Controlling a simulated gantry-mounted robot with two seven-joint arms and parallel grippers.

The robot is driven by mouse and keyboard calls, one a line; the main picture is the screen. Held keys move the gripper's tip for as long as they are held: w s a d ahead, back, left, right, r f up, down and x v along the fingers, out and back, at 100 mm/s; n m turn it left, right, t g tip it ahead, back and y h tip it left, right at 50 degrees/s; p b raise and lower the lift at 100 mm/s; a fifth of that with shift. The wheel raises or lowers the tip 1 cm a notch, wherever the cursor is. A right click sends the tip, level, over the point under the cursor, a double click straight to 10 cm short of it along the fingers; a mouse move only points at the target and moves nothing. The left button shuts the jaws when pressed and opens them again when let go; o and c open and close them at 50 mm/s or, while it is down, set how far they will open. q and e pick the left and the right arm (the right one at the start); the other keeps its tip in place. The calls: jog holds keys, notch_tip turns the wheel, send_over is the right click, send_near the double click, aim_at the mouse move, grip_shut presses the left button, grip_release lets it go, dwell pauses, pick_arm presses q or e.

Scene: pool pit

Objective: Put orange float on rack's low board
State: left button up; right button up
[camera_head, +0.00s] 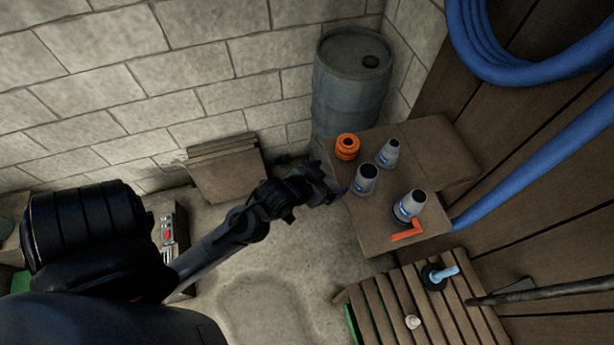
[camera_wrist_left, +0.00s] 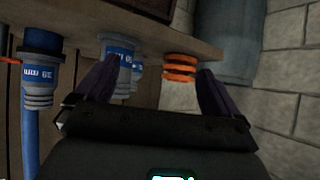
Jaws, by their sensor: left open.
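The orange float (camera_head: 347,147), a small ribbed piece, stands at the far left corner of a brown wooden board (camera_head: 375,228) in the head view. In the left wrist view the orange float (camera_wrist_left: 180,68) shows beyond and between the fingertips, nearer the right finger. My left gripper (camera_head: 332,184) is open and empty by the board's left edge, apart from the float. The left wrist view also shows the open left gripper (camera_wrist_left: 158,82). A second wooden board (camera_head: 448,150) adjoins at the right; I cannot tell which board is the low one. My right gripper is not in view.
Grey fittings (camera_head: 388,153), (camera_head: 365,180), (camera_head: 410,205) and an orange-red angled piece (camera_head: 407,232) share the board. A blue-grey barrel (camera_head: 350,90) stands behind. A slatted bench (camera_head: 385,310) is in front. Blue hose (camera_head: 550,135) runs along the right wall.

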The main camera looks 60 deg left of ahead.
pick_arm(q)
jog(key=s+d+f+m+g+h, duration=0.1)
jog(key=s+d+f+g, duration=0.1)
jog(key=s, duration=0.4)
jog(key=s+d+f+m+g, duration=0.2)
jog(key=s+d+f+g, duration=0.1)
jog(key=s+d+g, duration=0.2)
jog(key=shift+s+d+h, duration=0.4)
jog(key=shift+s+d, duration=0.05)
jog(key=shift+s, duration=0.5)
jog(key=shift+f, duration=0.1)
